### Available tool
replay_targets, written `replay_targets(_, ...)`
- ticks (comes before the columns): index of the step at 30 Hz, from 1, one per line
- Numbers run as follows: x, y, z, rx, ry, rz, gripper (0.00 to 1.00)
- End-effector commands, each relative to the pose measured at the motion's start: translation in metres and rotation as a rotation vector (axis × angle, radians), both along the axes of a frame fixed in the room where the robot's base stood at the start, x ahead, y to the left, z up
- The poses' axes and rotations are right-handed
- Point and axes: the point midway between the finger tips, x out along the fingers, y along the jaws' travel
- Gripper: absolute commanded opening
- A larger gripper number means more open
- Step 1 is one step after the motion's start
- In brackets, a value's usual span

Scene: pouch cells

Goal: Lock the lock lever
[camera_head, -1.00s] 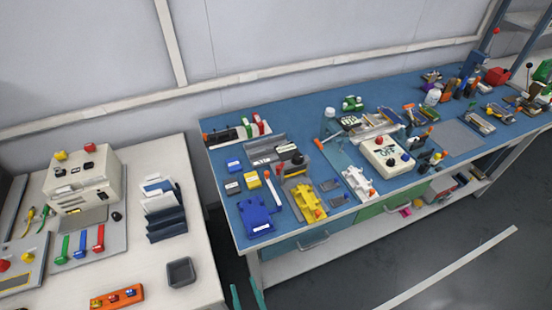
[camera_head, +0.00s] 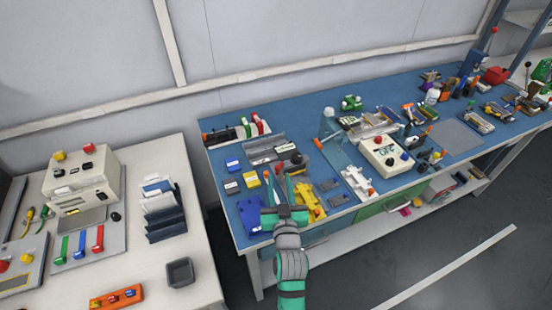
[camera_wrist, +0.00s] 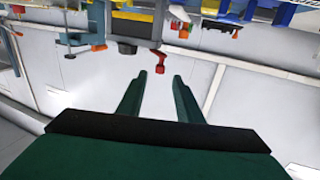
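My gripper (camera_head: 280,180) is over the front left part of the blue workbench, above the blue fixture (camera_head: 250,213) and the yellow fixture (camera_head: 308,198). Its two green fingers are apart with nothing between them, as the wrist view (camera_wrist: 160,77) also shows. A red-tipped part (camera_wrist: 159,68) appears just beyond and between the fingertips in the wrist view, apart from them. I cannot tell for sure which part is the lock lever. My arm hides part of both fixtures.
A grey tray (camera_head: 262,146) and a rack with green and red parts (camera_head: 245,130) lie behind. A cream box with knobs (camera_head: 386,157) stands to the right. A white table (camera_head: 215,270) with levers and a dark bin (camera_head: 180,272) is at left.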

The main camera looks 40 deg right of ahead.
Motion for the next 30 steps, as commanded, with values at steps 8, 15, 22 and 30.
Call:
replay_targets(8, 0.030, -0.018, 0.001, 0.000, -0.001, 0.000, 0.33)
replay_targets(15, 0.064, -0.039, 0.001, 0.000, -0.001, -0.002, 0.33)
replay_targets(22, 0.087, -0.049, 0.000, 0.000, 0.000, 0.003, 0.33)
replay_targets(30, 0.092, -0.052, 0.000, 0.001, 0.001, 0.003, 0.33)
